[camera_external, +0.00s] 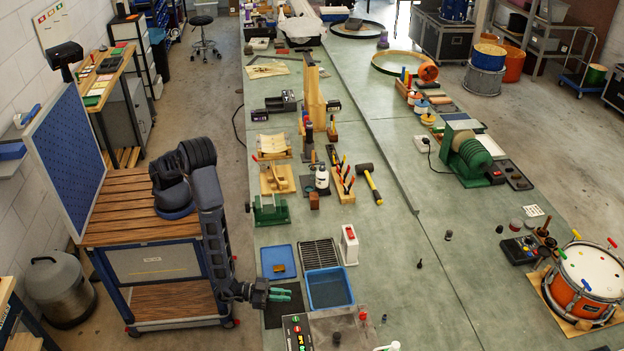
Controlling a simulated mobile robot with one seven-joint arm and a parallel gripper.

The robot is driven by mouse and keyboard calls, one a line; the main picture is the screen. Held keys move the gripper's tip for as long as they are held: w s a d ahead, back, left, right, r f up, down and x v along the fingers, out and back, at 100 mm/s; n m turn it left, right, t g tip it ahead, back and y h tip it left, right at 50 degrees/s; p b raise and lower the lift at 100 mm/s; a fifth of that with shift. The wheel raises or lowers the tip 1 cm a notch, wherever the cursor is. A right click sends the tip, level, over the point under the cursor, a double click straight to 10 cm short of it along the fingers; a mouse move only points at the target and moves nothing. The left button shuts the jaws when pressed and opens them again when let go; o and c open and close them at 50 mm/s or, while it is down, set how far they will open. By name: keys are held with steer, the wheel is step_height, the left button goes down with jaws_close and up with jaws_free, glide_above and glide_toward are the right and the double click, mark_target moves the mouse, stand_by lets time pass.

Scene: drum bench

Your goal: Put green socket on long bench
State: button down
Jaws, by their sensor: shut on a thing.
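My gripper (279,294) is at the front left of the long bench (400,290), just left of a blue tray. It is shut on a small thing. Green shows at its fingertips, which fits the green socket, but the shape is too small to make out. The gripper is low over the bench's left edge, above a dark mat. I cannot tell whether the held thing touches the surface.
A blue tray (330,290) and a black rack (318,253) stand close to the right. A blue mat (278,261) lies behind my gripper. A grey plate with a control box (298,331) is in front. The middle of the bench is mostly clear. A drum (583,283) stands far right.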

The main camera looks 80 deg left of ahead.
steer(key=shift+f, duration=1.15)
steer(key=shift+f, duration=0.2)
steer(key=c, duration=1.4)
jaws_free()
steer(key=shift+r, duration=0.1)
